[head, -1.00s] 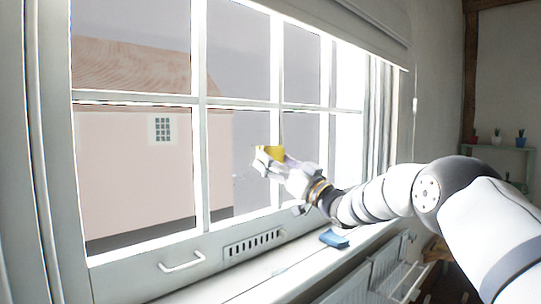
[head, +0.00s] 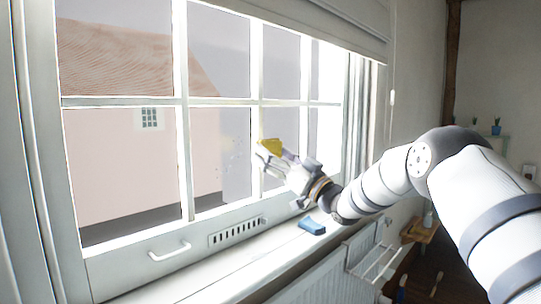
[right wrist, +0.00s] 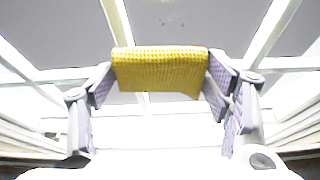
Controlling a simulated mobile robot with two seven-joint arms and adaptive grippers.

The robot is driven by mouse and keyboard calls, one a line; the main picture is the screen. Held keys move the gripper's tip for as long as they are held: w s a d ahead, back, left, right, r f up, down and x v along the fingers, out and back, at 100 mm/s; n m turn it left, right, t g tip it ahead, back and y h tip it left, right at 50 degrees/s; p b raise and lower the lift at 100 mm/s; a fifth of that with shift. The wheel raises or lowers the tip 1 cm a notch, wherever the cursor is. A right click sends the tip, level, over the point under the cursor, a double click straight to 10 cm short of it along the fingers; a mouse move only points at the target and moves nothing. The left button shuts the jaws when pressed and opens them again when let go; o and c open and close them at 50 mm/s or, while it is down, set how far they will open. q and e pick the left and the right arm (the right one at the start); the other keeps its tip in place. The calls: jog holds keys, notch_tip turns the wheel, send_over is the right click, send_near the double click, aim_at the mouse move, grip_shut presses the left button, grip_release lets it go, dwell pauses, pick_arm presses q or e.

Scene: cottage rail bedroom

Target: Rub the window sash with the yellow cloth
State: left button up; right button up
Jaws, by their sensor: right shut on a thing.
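The window sash (head: 183,150) is a white frame with several panes, filling the left and middle of the head view. My right gripper (head: 268,156) is shut on the yellow cloth (head: 270,146) in front of the sash, near a vertical bar. In the right wrist view the yellow cloth (right wrist: 160,70) spans between the two fingertips, with the white bars behind it. I cannot tell whether the cloth touches the sash. Faint specks show on the pane left of the cloth. My left gripper is not in view.
A blue block-like object (head: 312,226) lies on the white windowsill (head: 235,270) below my right gripper. A handle (head: 170,252) sticks out from the lower sash rail. A white rack (head: 378,262) hangs by the radiator, and a wooden stool (head: 419,230) stands at the right.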

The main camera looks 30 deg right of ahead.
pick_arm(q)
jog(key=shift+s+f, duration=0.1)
pick_arm(e)
jog(key=shift+w+a+f, duration=0.1)
jog(key=shift+w+f, duration=0.05)
jog(key=shift+f, duration=0.2)
jog(key=s+a+f, duration=0.3)
jog(key=a+f, duration=0.2)
jog(key=a, duration=0.6)
jog(key=w+b, duration=0.1)
jog(key=w+a+b, duration=0.1)
jog(key=w, duration=0.1)
jog(key=w+a+b, duration=0.1)
jog(key=w, duration=0.1)
jog(key=shift+a+f+b, duration=0.2)
jog(key=shift+a+b, duration=0.05)
jog(key=shift+b, duration=0.1)
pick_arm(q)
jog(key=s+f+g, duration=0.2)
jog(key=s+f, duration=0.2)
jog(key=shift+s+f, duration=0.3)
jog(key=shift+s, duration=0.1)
pick_arm(e)
jog(key=shift+w+r, duration=0.1)
jog(key=shift+r, duration=0.25)
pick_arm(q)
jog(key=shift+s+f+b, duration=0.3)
pick_arm(e)
jog(key=shift+w+a, duration=0.25)
jog(key=shift+w, duration=0.35)
